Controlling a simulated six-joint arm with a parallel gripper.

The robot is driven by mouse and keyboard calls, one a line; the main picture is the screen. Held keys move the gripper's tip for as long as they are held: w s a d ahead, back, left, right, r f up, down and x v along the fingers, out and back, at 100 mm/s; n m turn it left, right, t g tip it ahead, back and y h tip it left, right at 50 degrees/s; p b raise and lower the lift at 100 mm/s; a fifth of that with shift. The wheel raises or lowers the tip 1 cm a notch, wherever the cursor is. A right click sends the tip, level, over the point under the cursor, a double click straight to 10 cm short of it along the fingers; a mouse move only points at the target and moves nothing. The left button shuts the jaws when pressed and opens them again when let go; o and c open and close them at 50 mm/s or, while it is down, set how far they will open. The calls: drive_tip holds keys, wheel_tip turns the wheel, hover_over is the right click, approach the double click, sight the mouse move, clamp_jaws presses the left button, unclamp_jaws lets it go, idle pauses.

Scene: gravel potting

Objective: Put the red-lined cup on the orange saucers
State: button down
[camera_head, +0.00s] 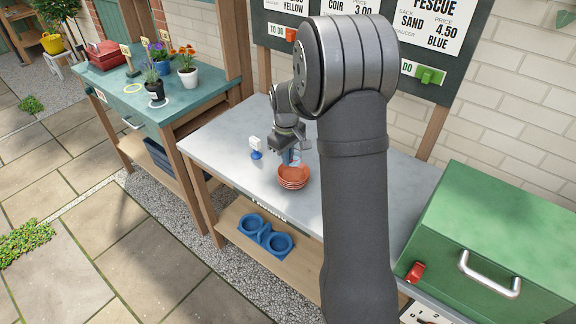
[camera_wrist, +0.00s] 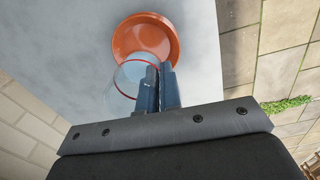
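A stack of orange saucers (camera_head: 293,178) sits on the grey bench top. The top saucer (camera_wrist: 146,32) shows open and empty in the wrist view. The clear red-lined cup (camera_wrist: 126,78) is at my gripper's fingertips, its red rim overlapping the near left edge of the saucer in that view. My gripper (camera_wrist: 159,85) has its fingers close together with the cup's wall between them. In the head view my gripper (camera_head: 290,146) is just behind the saucers, and the cup is a partly hidden bluish shape below it. I cannot tell the cup's height above the bench.
A small white-and-blue item (camera_head: 256,147) stands left of the saucers. A green box (camera_head: 500,235) with a handle is at the right end. Blue bowls (camera_head: 265,236) sit on the lower shelf. The bench's front edge is close to the saucers.

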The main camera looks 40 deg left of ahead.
drive_tip(key=shift+f, duration=1.85)
drive_tip(key=shift+f, duration=0.1)
drive_tip(key=c, duration=1.6)
unclamp_jaws()
drive_tip(key=r, duration=1.2)
drive_tip(key=shift+s+r, duration=0.15)
drive_tip(key=shift+s, duration=0.05)
